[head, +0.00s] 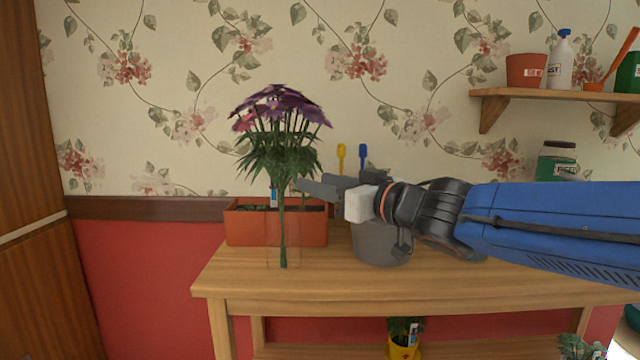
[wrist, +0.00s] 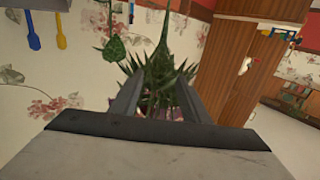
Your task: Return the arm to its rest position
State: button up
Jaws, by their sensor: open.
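My gripper (head: 312,186) is at the end of my blue arm, which reaches in from the right above the table in the head view. Its fingers point left at the purple flower bouquet (head: 280,105), which stands upright in a clear glass vase (head: 283,250). In the wrist view my gripper (wrist: 155,95) has its two fingers apart, with the green leaves (wrist: 160,75) of the bouquet showing between and beyond them. I cannot tell whether the fingers touch the stems.
The wooden table (head: 240,280) holds a terracotta planter (head: 250,228) behind the vase and a grey pot (head: 380,246) below my wrist. A wall shelf (head: 520,95) with bottles and pots is at upper right. A wooden cabinet (head: 35,150) stands at left. The table's front left is clear.

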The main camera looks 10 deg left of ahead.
jog(key=w+d+f+m+t+h, duration=0.2)
jog(key=d+h, duration=0.1)
jog(key=d, duration=0.5)
jog(key=w+d+f+m+t+h, duration=0.2)
jog(key=w+d+f+m+h, duration=0.1)
jog(key=d, duration=0.4)
jog(key=s+d+f+m+g+h, duration=0.1)
jog(key=s+d+f+m+h, duration=0.15)
jog(key=d+f, duration=0.45)
jog(key=s+d+f+m+h, duration=0.1)
jog(key=d+f+h, duration=0.25)
jog(key=d, duration=0.75)
jog(key=s+d+f+m+g+h, duration=0.1)
jog(key=s+d+f+g, duration=0.3)
jog(key=s+f, duration=0.4)
jog(key=s+d+f+m+g+h, duration=0.2)
jog(key=s+d+f+g, duration=0.2)
jog(key=s, duration=1)
jog(key=d+f, duration=0.3)
jog(key=f, duration=0.2)
jog(key=shift+s+f, duration=0.25)
jog(key=shift+s, duration=0.15)
